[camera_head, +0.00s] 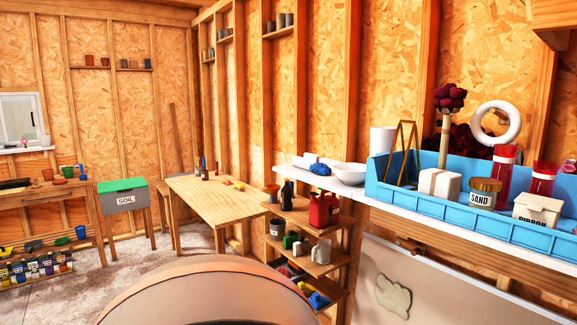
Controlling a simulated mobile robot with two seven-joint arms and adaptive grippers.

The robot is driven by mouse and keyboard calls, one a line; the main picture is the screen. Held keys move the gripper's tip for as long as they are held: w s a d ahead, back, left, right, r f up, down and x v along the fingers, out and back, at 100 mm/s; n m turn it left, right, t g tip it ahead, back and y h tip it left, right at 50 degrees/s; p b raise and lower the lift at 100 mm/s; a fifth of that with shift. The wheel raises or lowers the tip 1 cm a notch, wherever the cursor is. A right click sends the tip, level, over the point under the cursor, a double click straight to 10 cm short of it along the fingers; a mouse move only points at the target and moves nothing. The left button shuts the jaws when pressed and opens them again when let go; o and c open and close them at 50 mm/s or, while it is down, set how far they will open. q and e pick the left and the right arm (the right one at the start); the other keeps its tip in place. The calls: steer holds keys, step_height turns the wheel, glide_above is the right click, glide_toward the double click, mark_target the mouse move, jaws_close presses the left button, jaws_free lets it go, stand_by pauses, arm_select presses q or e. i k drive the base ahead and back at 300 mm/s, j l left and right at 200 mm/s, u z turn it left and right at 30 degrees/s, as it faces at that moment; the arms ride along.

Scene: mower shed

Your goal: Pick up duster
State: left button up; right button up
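What looks like the duster (449,97) has a dark maroon, tufted head on a pale upright handle. It is at the upper right, rising from the back of a long blue tray (450,211) on a white shelf. The handle's lower end is hidden behind the tray's contents, so I cannot tell what it rests on. More dark maroon material shows behind the handle. Neither of my grippers is in view.
The tray also holds a white box (439,185), a sand jar (484,194), red-lidded jars (503,170) and a ribbon box (537,209). A white ring (496,123) is behind. A white bowl (349,174) stands left. A wooden table (215,198) stands farther left.

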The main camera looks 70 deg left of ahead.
mark_target(310, 161)
steer(key=u, duration=2.25)
